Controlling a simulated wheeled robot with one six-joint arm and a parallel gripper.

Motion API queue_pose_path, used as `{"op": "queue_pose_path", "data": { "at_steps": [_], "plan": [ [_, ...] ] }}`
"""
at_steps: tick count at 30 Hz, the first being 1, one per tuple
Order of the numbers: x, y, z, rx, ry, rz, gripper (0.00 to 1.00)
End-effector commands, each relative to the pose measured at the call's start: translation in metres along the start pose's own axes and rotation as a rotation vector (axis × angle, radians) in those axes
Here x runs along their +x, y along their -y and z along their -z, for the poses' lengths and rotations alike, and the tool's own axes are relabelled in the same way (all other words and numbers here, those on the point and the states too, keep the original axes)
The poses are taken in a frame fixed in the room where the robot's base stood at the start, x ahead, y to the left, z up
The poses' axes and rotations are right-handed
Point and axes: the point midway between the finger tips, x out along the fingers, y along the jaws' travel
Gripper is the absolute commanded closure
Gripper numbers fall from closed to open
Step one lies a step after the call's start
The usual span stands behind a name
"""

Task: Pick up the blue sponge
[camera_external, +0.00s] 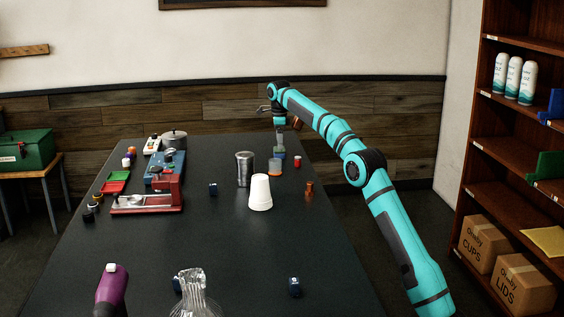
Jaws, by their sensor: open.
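My arm reaches from the lower right over the far end of the dark table, and my gripper (279,139) points down there. It is small in this view, but it is open. A small blue block (280,151), which may be the blue sponge, shows directly below my gripper. I cannot tell whether the fingers are around it, touching it or just above it. Its far side and exact shape are too small to make out.
A red-based machine (148,203) is at left. The table's right front is mostly clear.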

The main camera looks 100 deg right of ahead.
Motion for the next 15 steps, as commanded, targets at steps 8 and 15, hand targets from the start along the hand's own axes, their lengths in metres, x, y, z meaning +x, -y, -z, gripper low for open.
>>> {"op": "queue_pose_path", "data": {
  "at_steps": [8, 15],
  "plan": [
    [0.036, -0.001, 0.0, -0.001, 0.0, 0.0, 0.06],
    [0.05, -0.001, 0.0, -0.001, 0.0, 0.001, 0.06]
  ]
}}
